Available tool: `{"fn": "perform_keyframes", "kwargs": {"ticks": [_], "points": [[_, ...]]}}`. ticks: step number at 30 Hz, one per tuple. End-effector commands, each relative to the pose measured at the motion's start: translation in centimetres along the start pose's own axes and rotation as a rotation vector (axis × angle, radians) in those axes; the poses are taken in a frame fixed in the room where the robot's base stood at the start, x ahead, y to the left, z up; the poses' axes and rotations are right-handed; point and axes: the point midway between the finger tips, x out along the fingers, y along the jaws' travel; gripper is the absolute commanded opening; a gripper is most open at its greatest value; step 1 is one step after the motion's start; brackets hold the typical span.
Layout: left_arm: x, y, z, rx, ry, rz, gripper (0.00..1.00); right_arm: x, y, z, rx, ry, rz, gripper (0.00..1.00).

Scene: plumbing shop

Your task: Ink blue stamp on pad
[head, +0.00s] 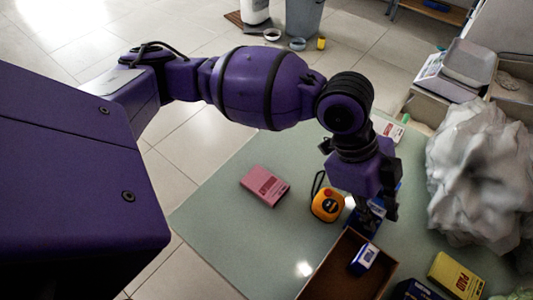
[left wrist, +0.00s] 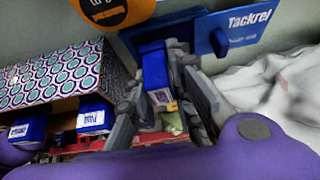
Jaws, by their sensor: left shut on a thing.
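My left gripper (head: 377,208) points down over the mat, just above the far end of a brown open box. In the left wrist view its two grey fingers (left wrist: 168,112) are shut on a blue block-shaped thing, which looks like the blue stamp (left wrist: 153,66). Another blue block with a white label (head: 364,258) sits inside the brown box (head: 327,272). Blue blocks with labels (left wrist: 93,118) also show by the patterned box side in the wrist view. My right gripper is not in view.
An orange tape measure (head: 327,206) stands close left of the gripper, with a pink box (head: 265,185) farther left. A yellow "PAID" box (head: 456,276) lies at lower right. A crumpled grey heap (head: 480,175) fills the right side. The mat's left part (head: 220,225) is clear.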

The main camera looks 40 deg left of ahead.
Motion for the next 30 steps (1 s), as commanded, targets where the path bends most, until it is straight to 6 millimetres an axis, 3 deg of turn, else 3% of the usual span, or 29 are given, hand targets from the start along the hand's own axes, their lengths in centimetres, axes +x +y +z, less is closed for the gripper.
{"fn": "perform_keyframes", "kwargs": {"ticks": [30], "points": [[0.68, -0.06, 0.35, 0.002, 0.0, -0.002, 0.0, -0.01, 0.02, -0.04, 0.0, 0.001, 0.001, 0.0]]}}
